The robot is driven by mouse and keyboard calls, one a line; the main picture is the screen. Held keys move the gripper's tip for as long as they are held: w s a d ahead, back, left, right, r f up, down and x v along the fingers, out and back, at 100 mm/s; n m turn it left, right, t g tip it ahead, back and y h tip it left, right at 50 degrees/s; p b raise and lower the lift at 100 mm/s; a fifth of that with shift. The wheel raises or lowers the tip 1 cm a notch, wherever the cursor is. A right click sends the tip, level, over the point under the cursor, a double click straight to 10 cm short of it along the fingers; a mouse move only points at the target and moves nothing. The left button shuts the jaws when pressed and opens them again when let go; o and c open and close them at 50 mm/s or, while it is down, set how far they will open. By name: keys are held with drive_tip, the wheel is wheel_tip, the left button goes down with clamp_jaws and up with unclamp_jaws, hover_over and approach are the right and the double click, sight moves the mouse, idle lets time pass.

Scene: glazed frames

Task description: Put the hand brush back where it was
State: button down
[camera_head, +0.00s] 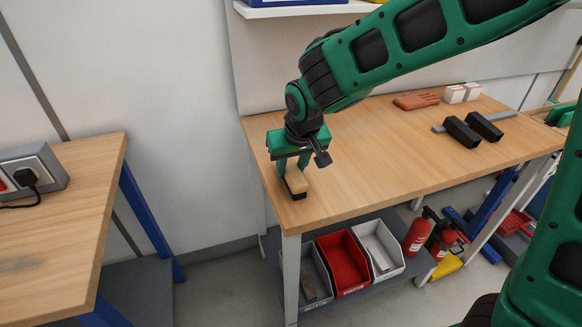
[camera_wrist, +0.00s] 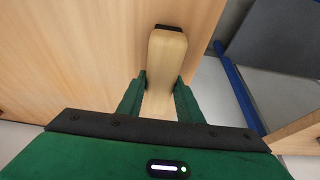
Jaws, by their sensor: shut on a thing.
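The hand brush (camera_head: 297,183) has a pale wooden body with a dark part at its near lower end in the head view. My gripper (camera_head: 291,170) points down over the left end of the workbench (camera_head: 350,184) and is shut on the brush. In the wrist view the wooden body of the brush (camera_wrist: 167,52) runs up from between the two green fingers of my gripper (camera_wrist: 160,84), with a dark strip at its far end. The brush is at or just above the bench top; I cannot tell whether it touches.
Two black blocks (camera_head: 462,131), a grey bar (camera_head: 500,116), a reddish-brown object (camera_head: 416,101) and two white boxes (camera_head: 455,94) lie at the bench's right. A red bin (camera_head: 343,262) sits between other bins below. Another bench (camera_head: 62,225) stands left across a gap. The bench middle is clear.

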drive_tip(key=c, duration=1.3)
unclamp_jaws()
drive_tip(key=shift+f, duration=0.1)
drive_tip(key=shift+o, duration=0.2)
drive_tip(key=v, duration=1.2)
